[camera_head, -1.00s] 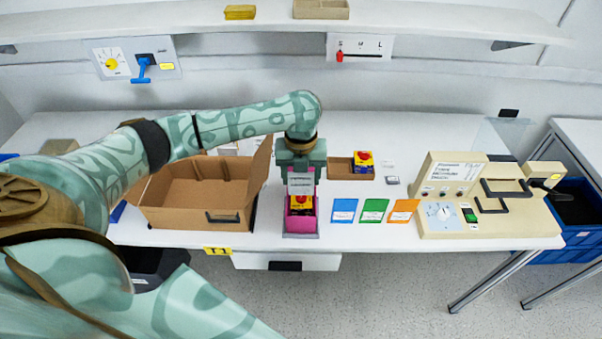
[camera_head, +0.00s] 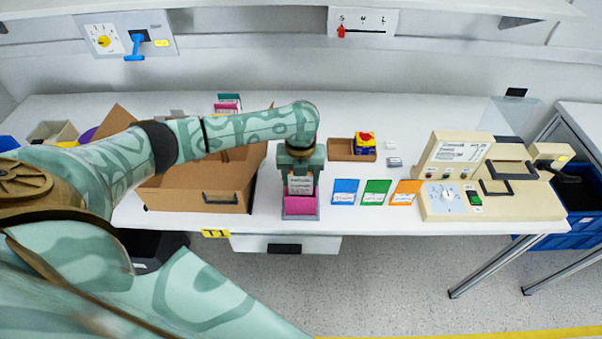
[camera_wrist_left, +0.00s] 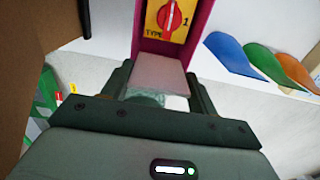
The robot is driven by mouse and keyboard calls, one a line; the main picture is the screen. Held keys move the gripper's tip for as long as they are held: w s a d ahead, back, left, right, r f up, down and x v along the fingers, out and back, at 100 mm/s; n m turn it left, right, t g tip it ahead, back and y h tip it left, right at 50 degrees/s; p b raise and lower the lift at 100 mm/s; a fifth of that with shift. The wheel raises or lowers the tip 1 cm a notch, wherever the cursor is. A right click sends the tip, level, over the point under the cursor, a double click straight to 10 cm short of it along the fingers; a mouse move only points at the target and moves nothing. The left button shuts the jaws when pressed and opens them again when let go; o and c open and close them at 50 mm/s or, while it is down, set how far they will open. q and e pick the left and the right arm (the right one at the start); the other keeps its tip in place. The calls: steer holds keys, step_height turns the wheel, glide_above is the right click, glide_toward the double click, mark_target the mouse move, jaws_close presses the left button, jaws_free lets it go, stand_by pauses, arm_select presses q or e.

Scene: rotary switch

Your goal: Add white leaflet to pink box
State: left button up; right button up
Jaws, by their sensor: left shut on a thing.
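The pink box (camera_head: 300,206) stands in a grey holder at the front of the white table, right of the cardboard carton. In the left wrist view the pink box (camera_wrist_left: 206,25) is open on my side and holds a yellow rotary switch (camera_wrist_left: 165,20) with a red knob. My left gripper (camera_head: 300,176) points down at the box and is shut on the white leaflet (camera_head: 300,186). In the left wrist view the leaflet (camera_wrist_left: 158,72) lies between the fingers, at the box opening. Whether it touches the box I cannot tell. My right gripper is out of view.
The open carton (camera_head: 195,193) stands close on the left. Blue (camera_head: 345,191), green (camera_head: 376,192) and orange (camera_head: 407,192) leaflets lie to the right. Behind them is a small brown tray (camera_head: 342,150) with a yellow-red box. A beige machine (camera_head: 460,175) stands farther right.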

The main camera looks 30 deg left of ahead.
arm_select(q)
steer(key=shift+f, duration=0.1)
steer(key=o, duration=1)
step_height(320, 180, up, 8)
steer(key=p, duration=0.9)
steer(key=shift+d, duration=0.1)
